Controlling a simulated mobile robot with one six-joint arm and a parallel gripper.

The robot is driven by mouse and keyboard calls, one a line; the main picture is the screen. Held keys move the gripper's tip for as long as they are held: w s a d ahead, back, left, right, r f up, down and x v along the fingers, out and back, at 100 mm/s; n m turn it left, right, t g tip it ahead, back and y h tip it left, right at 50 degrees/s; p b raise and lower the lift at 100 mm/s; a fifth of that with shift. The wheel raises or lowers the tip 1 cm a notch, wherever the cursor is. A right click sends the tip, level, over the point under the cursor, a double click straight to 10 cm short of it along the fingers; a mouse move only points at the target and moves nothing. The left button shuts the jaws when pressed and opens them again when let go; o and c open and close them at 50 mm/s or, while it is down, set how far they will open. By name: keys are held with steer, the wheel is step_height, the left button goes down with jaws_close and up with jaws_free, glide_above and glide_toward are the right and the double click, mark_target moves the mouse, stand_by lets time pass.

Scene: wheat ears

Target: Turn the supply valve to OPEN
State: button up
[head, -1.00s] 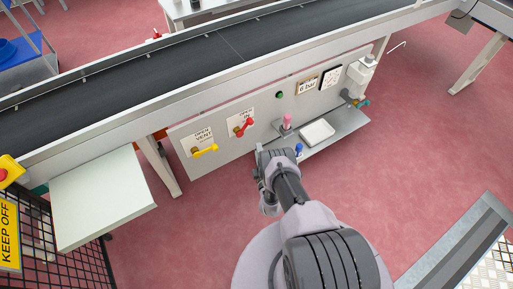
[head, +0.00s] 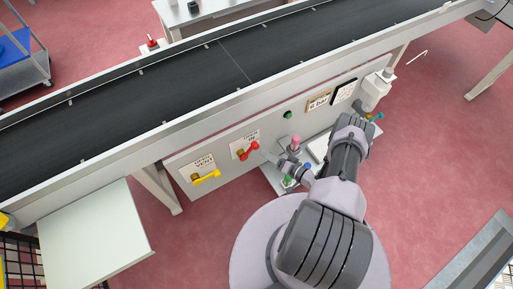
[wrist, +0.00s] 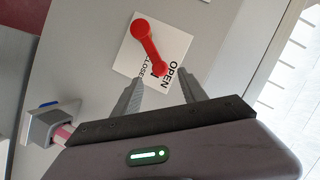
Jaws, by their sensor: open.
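The red-handled valve (head: 249,150) sits on a white label plate on the grey panel under the conveyor. In the wrist view, its red lever (wrist: 150,46) lies slanted across the plate, with OPEN beside its lower end and CLOSED partly covered. A yellow-handled valve (head: 207,177), labelled VENT, is to its left. My gripper (wrist: 160,75) is open and empty, its fingertips close around the lever's lower end, one to each side. I cannot tell whether they touch it. In the head view, my gripper (head: 268,153) is just right of the red handle.
The conveyor (head: 130,100) runs above the panel. A pale side table (head: 95,235) is at the left. A green button (head: 288,115) is on the panel. Red floor is open in front.

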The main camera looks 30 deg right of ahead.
mark_target(258, 148)
steer(key=b+x, duration=0.1)
steer(key=x, duration=0.6)
steer(key=shift+w+b, duration=0.2)
steer(key=shift+b, duration=0.15)
jaws_close()
steer(key=shift+a, duration=0.1)
stand_by(0.8)
